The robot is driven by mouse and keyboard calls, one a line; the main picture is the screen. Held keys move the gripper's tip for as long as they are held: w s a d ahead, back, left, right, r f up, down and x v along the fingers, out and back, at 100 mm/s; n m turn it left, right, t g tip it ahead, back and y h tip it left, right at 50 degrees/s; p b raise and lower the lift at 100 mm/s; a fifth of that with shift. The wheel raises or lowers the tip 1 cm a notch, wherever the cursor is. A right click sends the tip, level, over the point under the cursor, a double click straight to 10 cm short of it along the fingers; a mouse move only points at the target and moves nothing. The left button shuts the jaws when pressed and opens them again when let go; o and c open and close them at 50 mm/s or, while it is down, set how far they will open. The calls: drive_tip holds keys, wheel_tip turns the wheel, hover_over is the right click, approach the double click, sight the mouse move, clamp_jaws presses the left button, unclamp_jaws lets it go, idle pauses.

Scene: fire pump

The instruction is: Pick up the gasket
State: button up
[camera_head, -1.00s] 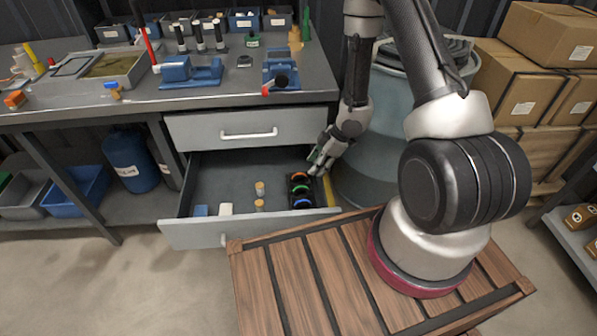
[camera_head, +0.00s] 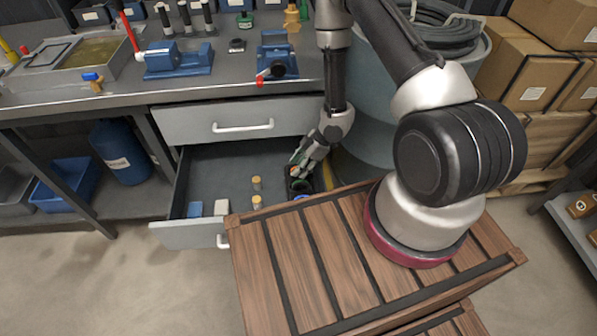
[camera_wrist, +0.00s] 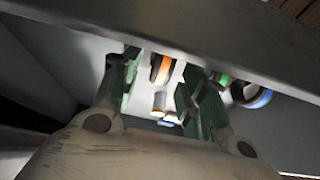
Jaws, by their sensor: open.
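Several black rings with coloured bands, which look like the gaskets, sit in a compartment at the right side of the open drawer (camera_head: 228,170). In the wrist view the orange-banded ring (camera_wrist: 162,69) shows between the two green fingers of my gripper (camera_wrist: 160,72). A green-banded ring (camera_wrist: 223,79) and a blue-banded ring (camera_wrist: 261,98) lie to the right of the fingers. In the head view my gripper (camera_head: 297,166) points down over the compartment and hides most of the rings; the blue-banded ring (camera_head: 302,198) shows partly. My gripper is open; contact cannot be told.
Two small orange-topped bottles (camera_head: 256,184) stand mid-drawer. A blue block (camera_head: 194,209) and a white block (camera_head: 221,207) lie at its front left. The closed upper drawer (camera_head: 240,121) overhangs the back. A wooden crate (camera_head: 290,262) is close in front.

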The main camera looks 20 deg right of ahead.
drive_tip(key=shift+a+f, duration=0.25)
drive_tip(key=shift+f, duration=0.2)
drive_tip(key=c, duration=0.9)
drive_tip(key=shift+r, duration=0.1)
drive_tip(key=shift+c, duration=0.2)
